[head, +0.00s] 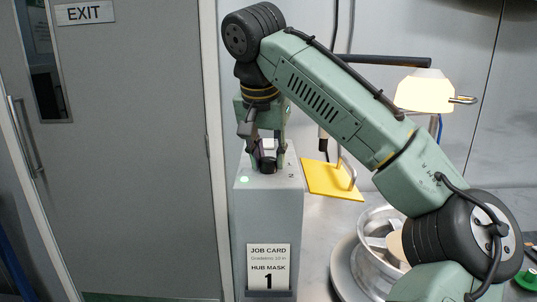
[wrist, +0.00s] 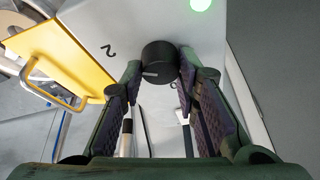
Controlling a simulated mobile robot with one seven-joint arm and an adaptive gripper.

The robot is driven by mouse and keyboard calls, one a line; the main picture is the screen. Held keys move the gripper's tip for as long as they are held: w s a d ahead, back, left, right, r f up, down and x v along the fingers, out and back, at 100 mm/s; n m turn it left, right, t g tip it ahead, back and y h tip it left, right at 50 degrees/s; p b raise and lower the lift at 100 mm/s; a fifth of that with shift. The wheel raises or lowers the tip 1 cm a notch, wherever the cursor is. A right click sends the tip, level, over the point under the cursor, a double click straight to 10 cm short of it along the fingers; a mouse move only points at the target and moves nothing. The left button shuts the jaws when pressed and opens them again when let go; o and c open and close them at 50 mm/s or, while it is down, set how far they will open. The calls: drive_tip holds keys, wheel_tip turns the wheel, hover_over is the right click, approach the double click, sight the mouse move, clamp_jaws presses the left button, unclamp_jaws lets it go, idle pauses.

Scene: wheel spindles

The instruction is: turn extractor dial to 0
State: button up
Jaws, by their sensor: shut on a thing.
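The extractor dial is a black round knob (head: 267,166) on top of a grey box (head: 268,212). It also shows in the wrist view (wrist: 160,58), with a short pale mark on its side. A printed "2" (wrist: 107,50) is on the box top beside the knob. Other dial numbers, including 0, cannot be made out. My gripper (head: 265,152) points down over the box top. In the wrist view its two fingertips (wrist: 160,72) are shut on opposite sides of the knob. Which number the dial points to is unclear.
A green light (head: 244,180) glows on the box top. A job card (head: 268,267) on the front reads "HUB MASK 1". A yellow plate with a handle (head: 328,181), a lamp (head: 424,91) and a metal wheel (head: 377,245) stand to the right. A grey exit door (head: 130,150) is left.

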drive_tip(key=shift+n, duration=0.4)
drive_tip(key=n+y, duration=0.1)
drive_tip(key=n, duration=0.1)
drive_tip(key=shift+n, duration=0.4)
drive_tip(key=n+y, duration=0.1)
drive_tip(key=n, duration=0.2)
drive_tip(key=shift+n+y, duration=0.4)
drive_tip(key=n+g+y, duration=0.1)
drive_tip(key=n, duration=0.2)
drive_tip(key=n+g+y, duration=0.1)
drive_tip(key=n, duration=0.3)
drive_tip(key=shift+w+d, duration=0.1)
drive_tip(key=n+g, duration=0.1)
drive_tip(key=n, duration=0.1)
drive_tip(key=n+g, duration=0.1)
drive_tip(key=n, duration=0.2)
drive_tip(key=shift+y, duration=0.4)
drive_tip(key=shift+w+n+g, duration=0.1)
drive_tip(key=shift+n+g, duration=0.7)
drive_tip(key=shift+n, duration=1.4)
drive_tip(key=o, duration=1.1)
drive_tip(key=shift+o, duration=0.2)
